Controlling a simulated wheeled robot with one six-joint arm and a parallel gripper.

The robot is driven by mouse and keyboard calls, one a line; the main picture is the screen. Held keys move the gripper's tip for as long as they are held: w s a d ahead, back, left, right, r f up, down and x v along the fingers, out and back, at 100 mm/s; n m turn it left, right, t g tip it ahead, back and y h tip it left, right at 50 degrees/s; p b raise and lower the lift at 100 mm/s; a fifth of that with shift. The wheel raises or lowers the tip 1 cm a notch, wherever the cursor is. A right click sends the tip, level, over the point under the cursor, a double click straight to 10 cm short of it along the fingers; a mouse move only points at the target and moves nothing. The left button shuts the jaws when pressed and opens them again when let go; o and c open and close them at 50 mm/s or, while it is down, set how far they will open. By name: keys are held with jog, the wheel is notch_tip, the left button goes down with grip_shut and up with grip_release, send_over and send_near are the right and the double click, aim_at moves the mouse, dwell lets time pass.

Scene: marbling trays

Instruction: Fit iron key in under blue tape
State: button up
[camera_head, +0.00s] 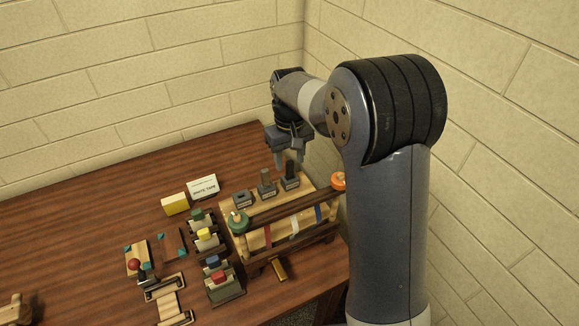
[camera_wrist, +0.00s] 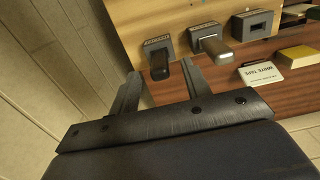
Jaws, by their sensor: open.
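Two upright keys stand in dark blocks on the wooden stand (camera_head: 236,213): a dark key (camera_head: 290,168) in the right block and a greyer key (camera_head: 266,176) in the middle block. I cannot read which is iron. The left block (camera_head: 243,198) shows an empty opening. A blue tape strip (camera_head: 318,213) hangs at the stand's front right. My gripper (camera_head: 281,163) is open above and behind the right block. In the wrist view, the dark key (camera_wrist: 159,68) lies between and beyond my open fingers (camera_wrist: 158,88); no contact shows. The greyer key (camera_wrist: 217,49) is to its right.
Red (camera_head: 268,236) and white (camera_head: 294,228) strips hang beside the blue one. A green knob (camera_head: 238,221) and an orange knob (camera_head: 338,181) end the front bar. A white card (camera_head: 202,187), a yellow block (camera_head: 175,204) and several small holders occupy the table's middle. The wall is close behind.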

aim_at(290, 173)
jog(key=shift+f, duration=1.2)
jog(key=shift+s, duration=0.1)
grip_shut()
